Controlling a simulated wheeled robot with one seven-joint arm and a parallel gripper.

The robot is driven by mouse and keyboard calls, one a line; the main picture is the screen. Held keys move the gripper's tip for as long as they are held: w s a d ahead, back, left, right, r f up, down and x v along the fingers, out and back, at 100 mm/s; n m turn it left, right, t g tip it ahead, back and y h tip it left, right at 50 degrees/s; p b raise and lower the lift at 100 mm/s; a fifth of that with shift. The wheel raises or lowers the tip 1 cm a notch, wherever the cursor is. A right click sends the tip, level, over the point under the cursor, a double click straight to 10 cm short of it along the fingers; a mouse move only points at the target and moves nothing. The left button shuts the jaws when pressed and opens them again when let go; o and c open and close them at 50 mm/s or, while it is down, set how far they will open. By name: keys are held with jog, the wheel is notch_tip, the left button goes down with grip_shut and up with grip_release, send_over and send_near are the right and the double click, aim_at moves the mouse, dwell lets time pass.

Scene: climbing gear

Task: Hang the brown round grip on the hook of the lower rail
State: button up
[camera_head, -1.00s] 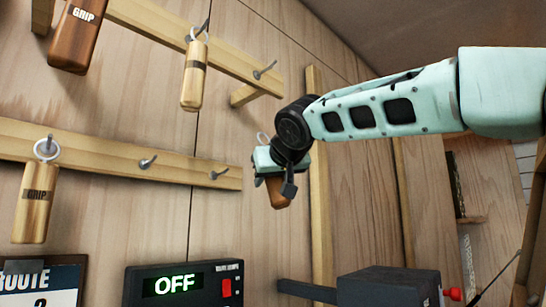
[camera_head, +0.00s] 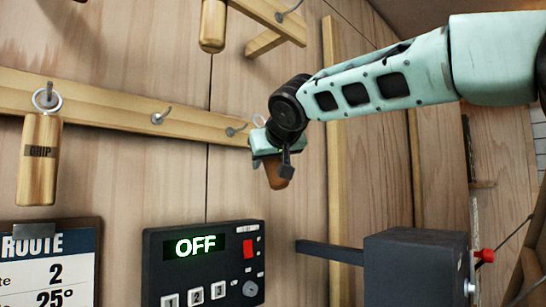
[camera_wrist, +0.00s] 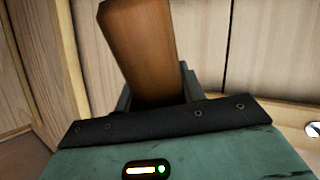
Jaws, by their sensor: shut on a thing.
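My gripper (camera_head: 270,160) is shut on the brown round grip (camera_head: 279,180), just right of the lower rail's right end in the head view. The grip's lower end shows below the jaws and its pale ring shows above them. The wrist view shows the brown grip (camera_wrist: 142,50) between the jaws. The lower rail (camera_head: 100,115) is a pale wooden bar on the wall. Its left hook (camera_head: 48,95) bears a light wooden grip (camera_head: 40,158) by a ring. Its middle hook (camera_head: 160,117) and right hook (camera_head: 236,130) are bare.
The upper rail (camera_head: 265,12) is above, with a light grip (camera_head: 213,25) near it. Below are a control box reading OFF (camera_head: 205,262) and a route board (camera_head: 48,265). A dark box with a bar (camera_head: 415,262) stands at lower right.

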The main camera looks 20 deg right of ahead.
jog(key=w+a+f+p, duration=0.1)
jog(key=w+a, duration=0.1)
jog(key=w, duration=0.4)
jog(key=shift+w+a+f, duration=0.2)
jog(key=shift+w+a, duration=0.05)
jog(key=shift+a, duration=0.1)
dwell(0.5)
dwell(0.6)
jog(key=o, duration=1.2)
jog(key=shift+c, duration=0.2)
jog(key=b+v, duration=0.5)
jog(key=v, duration=1.2)
jog(key=shift+s, duration=0.15)
